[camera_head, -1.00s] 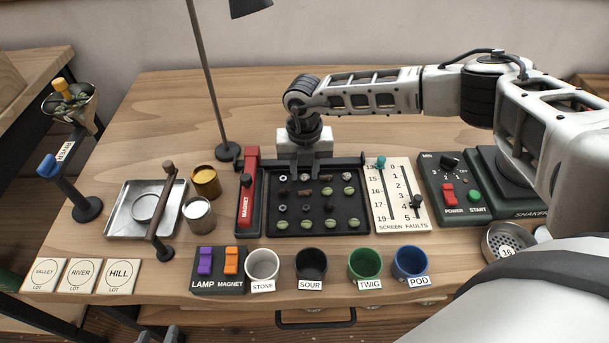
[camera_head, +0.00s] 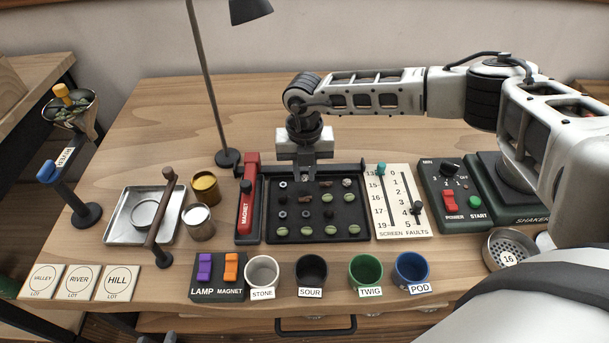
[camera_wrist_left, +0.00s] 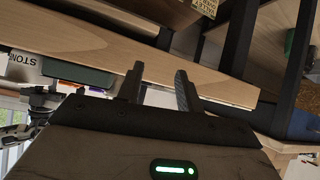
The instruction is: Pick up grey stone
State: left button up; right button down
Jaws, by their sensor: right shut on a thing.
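The black sorting tray (camera_head: 262,232) holds rows of small beans, dark bits and nut-like pieces. My right gripper (camera_head: 308,180) points down at the tray's back row, second place from the left. It is shut on a small piece, apparently the grey stone, mostly hidden between the fingertips. Grey ring-like pieces (camera_head: 283,185) lie at the left of the tray. My left gripper (camera_wrist_left: 160,88) is open and empty in the left wrist view, below the front edge of the table.
Cups labelled stone (camera_head: 263,272), sour (camera_head: 311,271), twig (camera_head: 365,270) and pod (camera_head: 410,269) stand in front of the tray. A red magnet bar (camera_head: 247,205) is left of it, and a slider panel (camera_head: 402,205) right. A lamp pole (camera_head: 208,85) rises behind.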

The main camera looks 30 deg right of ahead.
jog(key=s+a+r, duration=0.2)
jog(key=s+r, duration=0.3)
jog(key=s, duration=0.1)
jog(key=s+a+r+b, duration=0.1)
jog(key=s+a+r, duration=0.2)
jog(key=s+r, duration=0.3)
jog(key=shift+s+a, duration=0.35)
jog(key=shift+s, duration=0.05)
jog(key=shift+r, duration=0.1)
